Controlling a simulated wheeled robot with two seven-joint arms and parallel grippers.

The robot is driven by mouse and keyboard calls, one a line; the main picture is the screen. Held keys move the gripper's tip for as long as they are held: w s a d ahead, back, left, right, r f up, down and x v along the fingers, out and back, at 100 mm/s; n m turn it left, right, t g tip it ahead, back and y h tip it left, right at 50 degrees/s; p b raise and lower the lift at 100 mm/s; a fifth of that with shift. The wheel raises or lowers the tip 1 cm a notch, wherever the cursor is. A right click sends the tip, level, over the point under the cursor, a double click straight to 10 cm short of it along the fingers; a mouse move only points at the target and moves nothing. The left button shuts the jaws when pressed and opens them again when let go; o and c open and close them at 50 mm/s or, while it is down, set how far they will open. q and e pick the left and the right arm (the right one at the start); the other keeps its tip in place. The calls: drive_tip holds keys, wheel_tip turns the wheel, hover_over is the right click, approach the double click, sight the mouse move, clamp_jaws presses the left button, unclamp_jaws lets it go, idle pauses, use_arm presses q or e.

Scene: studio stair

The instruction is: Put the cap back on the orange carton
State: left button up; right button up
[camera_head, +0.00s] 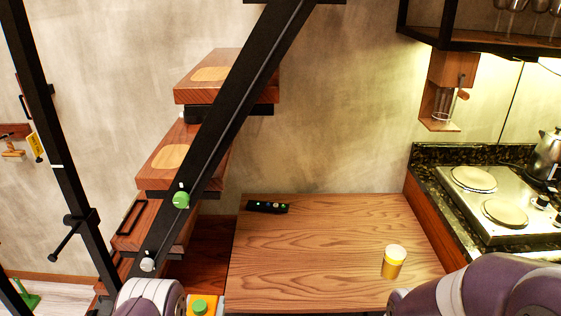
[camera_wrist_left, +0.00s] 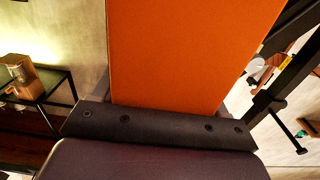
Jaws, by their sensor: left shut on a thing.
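The orange carton (camera_head: 208,298) is at the bottom edge of the head view, mostly cut off, with a round green part (camera_head: 200,307) on its top. I cannot tell whether this green part is the cap or a bare spout. In the left wrist view the carton's plain orange face (camera_wrist_left: 180,55) fills the middle. My left gripper (camera_wrist_left: 160,128) is shut on the carton, with its dark palm across the carton's near end. My right arm enters at the bottom right of the head view, its gripper out of frame.
A wooden table (camera_head: 315,255) holds a glass of orange juice (camera_head: 393,262) at the right and a black strip with coloured buttons (camera_head: 268,207) at the back. A hob (camera_head: 500,195) stands right.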

use_arm(q)
drive_tip(key=shift+a, duration=0.25)
drive_tip(key=shift+d, duration=0.1)
drive_tip(key=s+d+f+m+g+h, duration=0.2)
drive_tip(key=d+m+h, duration=0.2)
drive_tip(key=d, duration=0.3)
drive_tip(key=s+d+f+m+g+h, duration=0.2)
drive_tip(key=s+d+m+h, duration=0.1)
drive_tip(key=d+h, duration=0.4)
drive_tip(key=shift+s+d+f+m, duration=0.2)
drive_tip(key=shift+d+m, duration=0.15)
drive_tip(key=shift+m, duration=0.05)
